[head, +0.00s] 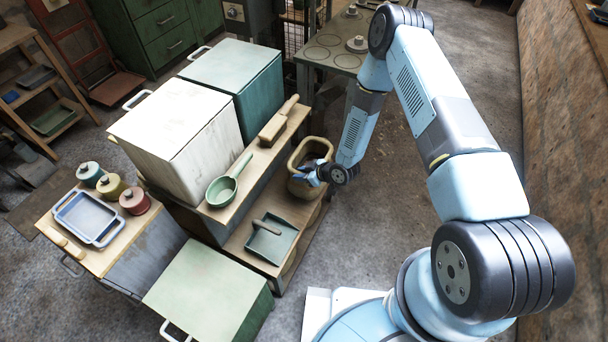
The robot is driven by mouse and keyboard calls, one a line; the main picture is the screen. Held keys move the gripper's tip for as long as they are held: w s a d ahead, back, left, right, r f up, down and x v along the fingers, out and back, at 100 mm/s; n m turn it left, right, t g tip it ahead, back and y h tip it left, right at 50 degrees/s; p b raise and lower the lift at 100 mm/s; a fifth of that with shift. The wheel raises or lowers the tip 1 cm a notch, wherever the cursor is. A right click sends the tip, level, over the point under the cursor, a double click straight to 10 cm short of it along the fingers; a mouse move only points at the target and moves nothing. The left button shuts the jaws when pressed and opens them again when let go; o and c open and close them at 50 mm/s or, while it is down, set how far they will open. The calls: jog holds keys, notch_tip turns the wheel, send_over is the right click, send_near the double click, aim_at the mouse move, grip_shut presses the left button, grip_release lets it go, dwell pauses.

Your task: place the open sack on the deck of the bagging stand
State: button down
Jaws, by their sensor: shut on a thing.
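The open sack (299,188) is tan with a thick rounded rim and a dark inside, and it stands upright with its mouth up. My gripper (314,173) is at the right side of the sack's rim, shut on it; the fingers partly hide the rim there. The bagging stand has a low wooden deck (240,233) below a raised wooden shelf. The sack is over the far right end of the deck. I cannot tell whether its bottom touches the deck.
A dark green dustpan-like tray (271,240) lies on the near deck. A green scoop (229,184) and a wooden-handled brush (278,122) lie on the raised shelf. White (180,140) and green (240,75) bins stand behind. Floor to the right is clear.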

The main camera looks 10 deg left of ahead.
jog(key=c, duration=0.9)
grip_release()
jog(key=shift+d, duration=0.1)
